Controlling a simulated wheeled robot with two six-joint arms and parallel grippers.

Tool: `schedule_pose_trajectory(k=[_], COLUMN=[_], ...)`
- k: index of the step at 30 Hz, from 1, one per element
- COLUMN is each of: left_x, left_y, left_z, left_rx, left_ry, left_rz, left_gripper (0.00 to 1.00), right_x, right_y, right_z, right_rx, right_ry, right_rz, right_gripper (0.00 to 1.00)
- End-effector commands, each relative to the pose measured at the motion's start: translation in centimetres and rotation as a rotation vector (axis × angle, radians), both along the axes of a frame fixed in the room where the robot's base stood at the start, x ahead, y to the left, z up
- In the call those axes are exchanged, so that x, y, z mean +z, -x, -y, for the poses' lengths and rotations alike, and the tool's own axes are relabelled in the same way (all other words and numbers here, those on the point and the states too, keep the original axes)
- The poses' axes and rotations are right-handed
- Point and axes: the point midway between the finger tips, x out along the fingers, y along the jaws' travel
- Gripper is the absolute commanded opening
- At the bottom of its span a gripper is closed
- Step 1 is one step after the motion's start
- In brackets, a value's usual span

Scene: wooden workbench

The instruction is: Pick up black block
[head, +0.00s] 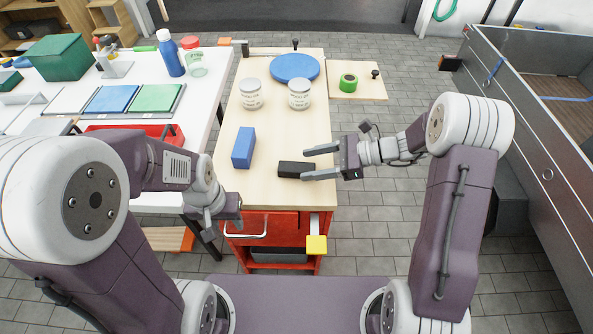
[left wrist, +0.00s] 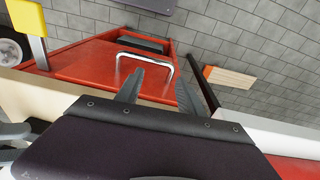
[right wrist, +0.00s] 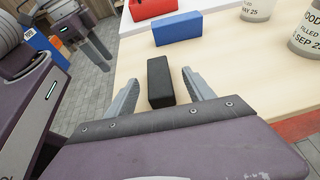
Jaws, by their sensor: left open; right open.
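The black block (head: 295,169) lies flat on the wooden workbench (head: 285,130) near its front right part. In the right wrist view the black block (right wrist: 160,82) lies ahead of my right gripper, between the lines of its two fingers. My right gripper (head: 312,164) is open at the block's right end, one finger on its far side and one on its near side. It also shows open in the right wrist view (right wrist: 160,92). My left gripper (left wrist: 155,85) is open and empty, in front of the red drawer front and its metal handle.
A blue block (head: 244,148) stands left of the black block. Two labelled cans (head: 299,94), a blue disc (head: 295,67) and a green tape roll (head: 348,81) are farther back. A white table (head: 205,118) is at left. The bench between cans and black block is clear.

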Motion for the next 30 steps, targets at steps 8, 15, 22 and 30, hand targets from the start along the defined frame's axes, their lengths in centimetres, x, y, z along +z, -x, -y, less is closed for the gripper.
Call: schedule_pose_trajectory(k=[8,15,22,30], left_x=[-1.4,-1.3,-1.3,-1.2], left_y=[0.0,0.0,0.0,0.0], left_z=[0.0,0.0,0.0,0.0], left_rx=[0.000,0.000,0.000,0.000], left_ry=[0.000,0.000,0.000,0.000], left_rz=[0.000,0.000,0.000,0.000], left_gripper=[0.45,0.45,0.45,0.45], right_x=[-1.9,-1.9,-1.9,-1.7], right_y=[0.0,0.0,0.0,-0.1], right_z=[-4.0,-4.2,-4.2,-4.2], right_rx=[0.004,0.002,0.002,0.002], right_ry=[0.000,0.001,0.001,0.001], right_rz=[-0.002,-0.001,0.000,0.000], right_gripper=[0.62,0.59,0.00,0.00])
